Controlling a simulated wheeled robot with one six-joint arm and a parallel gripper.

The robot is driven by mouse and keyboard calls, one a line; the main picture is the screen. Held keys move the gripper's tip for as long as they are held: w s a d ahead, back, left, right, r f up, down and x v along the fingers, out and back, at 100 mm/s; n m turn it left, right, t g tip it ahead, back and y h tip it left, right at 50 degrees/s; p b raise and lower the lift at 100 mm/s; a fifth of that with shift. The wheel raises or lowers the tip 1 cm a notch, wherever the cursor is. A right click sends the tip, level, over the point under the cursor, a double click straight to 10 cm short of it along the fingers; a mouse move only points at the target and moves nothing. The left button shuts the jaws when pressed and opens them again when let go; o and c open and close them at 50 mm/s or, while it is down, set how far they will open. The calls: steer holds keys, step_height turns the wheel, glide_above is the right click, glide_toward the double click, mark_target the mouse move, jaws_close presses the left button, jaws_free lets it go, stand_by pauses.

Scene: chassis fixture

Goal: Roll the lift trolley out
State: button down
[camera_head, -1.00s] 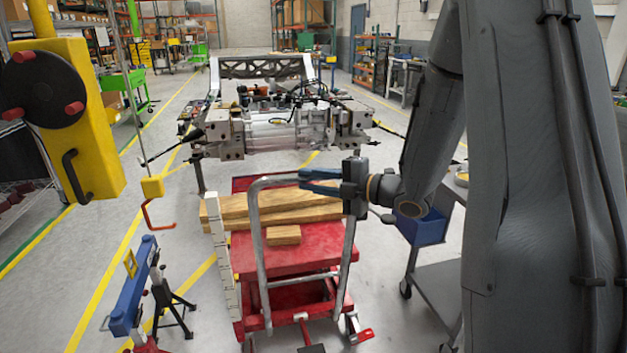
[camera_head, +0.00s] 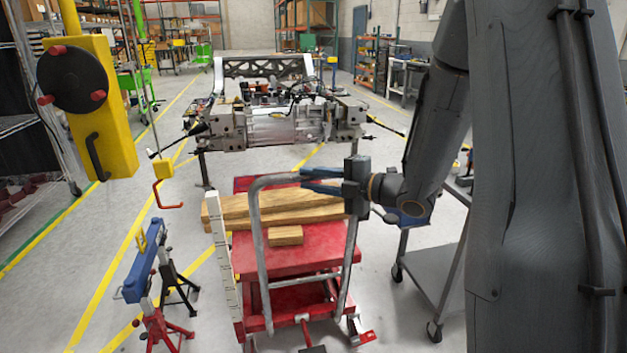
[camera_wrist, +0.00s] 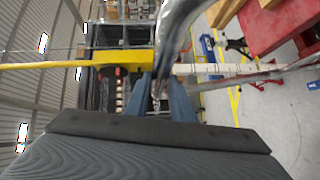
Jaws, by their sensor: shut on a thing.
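The red lift trolley (camera_head: 285,257) stands in front of me with a grey tubular push handle (camera_head: 262,255) rising at its near side. Wooden beams (camera_head: 280,208) lie across its top, and a small wooden block (camera_head: 285,235) sits on the red deck. My gripper (camera_head: 322,181) is shut on the top bar of the handle, near its right corner. In the wrist view, the grey handle tube (camera_wrist: 172,40) runs up from between the blue fingers (camera_wrist: 160,98). The exact finger contact is partly hidden.
A metal chassis (camera_head: 275,125) stands on a fixture behind the trolley. Blue and red stands (camera_head: 145,265) are at the left, below a yellow hoist (camera_head: 95,105) with a hanging hook. A grey cart (camera_head: 435,270) is close on the right.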

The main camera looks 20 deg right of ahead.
steer(key=shift+s+a+f, duration=0.2)
steer(key=shift+s+f, duration=0.05)
steer(key=shift+f, duration=0.3)
steer(key=c, duration=1.5)
jaws_free()
steer(key=shift+w, duration=0.1)
steer(key=shift+c, duration=0.2)
steer(key=shift+d+r, duration=0.1)
steer(key=shift+r, duration=0.05)
steer(key=v, duration=0.7)
steer(key=shift+s+d+b, duration=0.2)
steer(key=shift+d+b, duration=0.1)
steer(key=shift+b, duration=0.1)
